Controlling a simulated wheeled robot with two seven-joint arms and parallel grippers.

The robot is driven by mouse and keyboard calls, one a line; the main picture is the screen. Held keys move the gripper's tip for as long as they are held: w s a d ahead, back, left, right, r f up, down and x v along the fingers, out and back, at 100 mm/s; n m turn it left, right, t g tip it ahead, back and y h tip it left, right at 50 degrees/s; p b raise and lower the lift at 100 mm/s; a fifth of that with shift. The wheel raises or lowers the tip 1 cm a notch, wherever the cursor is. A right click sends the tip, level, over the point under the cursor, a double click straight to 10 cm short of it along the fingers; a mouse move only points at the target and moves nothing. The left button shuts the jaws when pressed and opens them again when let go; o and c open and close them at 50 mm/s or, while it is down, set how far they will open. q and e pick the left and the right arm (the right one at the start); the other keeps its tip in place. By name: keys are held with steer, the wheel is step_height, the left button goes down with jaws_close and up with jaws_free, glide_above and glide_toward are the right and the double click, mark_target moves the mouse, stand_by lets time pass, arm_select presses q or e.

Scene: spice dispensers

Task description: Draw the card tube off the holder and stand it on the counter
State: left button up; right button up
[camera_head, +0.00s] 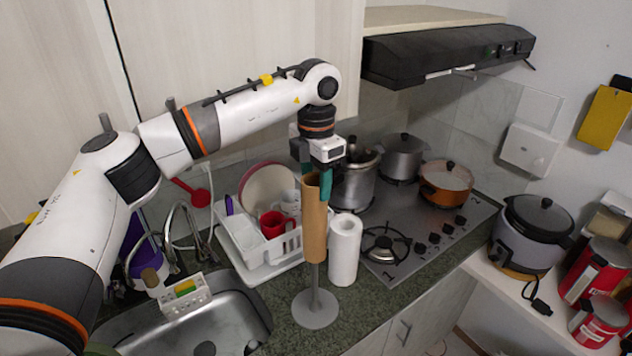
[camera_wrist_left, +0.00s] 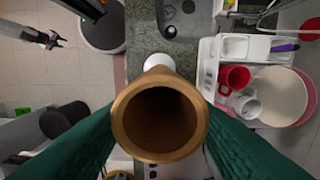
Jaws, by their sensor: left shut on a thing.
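The brown card tube (camera_head: 314,225) stands upright in the head view, raised above the round grey base (camera_head: 315,309) of the holder. A length of the holder's grey rod (camera_head: 315,275) shows below the tube's lower end. I cannot tell how much of the rod is inside the tube. My left gripper (camera_head: 317,181) is shut on the tube near its top, with a teal finger on each side. In the left wrist view the tube's open end (camera_wrist_left: 160,155) faces the camera, its inside dark. My right gripper (camera_wrist_left: 50,41) shows small at the upper left of that view.
A white paper roll (camera_head: 345,250) stands close right of the tube. The sink (camera_head: 235,318) lies left of the base. The hob (camera_head: 425,240) with pots is right. Some counter (camera_head: 358,325) is bare in front.

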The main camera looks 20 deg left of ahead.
arm_select(q)
steer(key=shift+r, duration=2.95)
step_height(320, 180, up, 4)
steer(key=shift+f, duration=0.1)
stand_by(0.3)
